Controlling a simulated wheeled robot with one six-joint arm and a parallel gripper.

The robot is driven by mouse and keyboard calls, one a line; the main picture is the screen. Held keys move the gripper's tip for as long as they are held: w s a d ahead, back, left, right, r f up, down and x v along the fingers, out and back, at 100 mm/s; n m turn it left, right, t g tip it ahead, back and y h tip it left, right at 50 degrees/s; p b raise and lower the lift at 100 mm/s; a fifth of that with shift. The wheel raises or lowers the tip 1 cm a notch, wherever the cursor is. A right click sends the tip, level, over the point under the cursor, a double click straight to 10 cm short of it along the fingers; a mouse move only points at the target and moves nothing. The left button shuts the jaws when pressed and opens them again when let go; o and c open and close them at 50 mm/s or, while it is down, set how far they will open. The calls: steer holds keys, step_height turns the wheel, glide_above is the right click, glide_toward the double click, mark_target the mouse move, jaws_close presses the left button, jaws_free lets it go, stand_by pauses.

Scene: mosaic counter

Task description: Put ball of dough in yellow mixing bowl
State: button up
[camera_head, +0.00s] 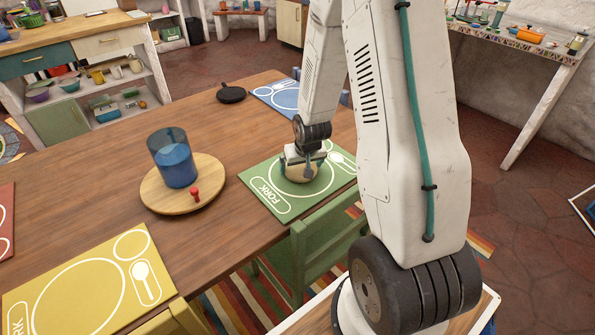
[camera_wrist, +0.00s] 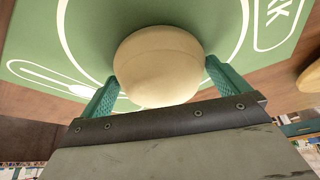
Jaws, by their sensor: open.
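The ball of dough (camera_wrist: 157,62) is pale and round, on the green placemat (camera_wrist: 95,40). In the head view the dough (camera_head: 300,172) shows just below my gripper (camera_head: 303,163), which partly hides it. In the wrist view the two green fingers of my gripper (camera_wrist: 160,85) stand open, one on each side of the dough. I cannot tell whether either finger touches it. The green placemat (camera_head: 262,192) lies at the table's right edge. I cannot clearly make out a yellow mixing bowl; small bowls, among them a purplish one (camera_head: 38,95), stand on the shelf at upper left.
A blue pitcher (camera_head: 176,160) stands on a round wooden board (camera_head: 152,193) left of the placemat. A black pan (camera_head: 231,94) lies toward the far edge. A green chair (camera_head: 320,245) stands close beside the table. Bare tabletop (camera_head: 85,180) lies at left.

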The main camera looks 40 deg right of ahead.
steer(key=c, duration=1.1)
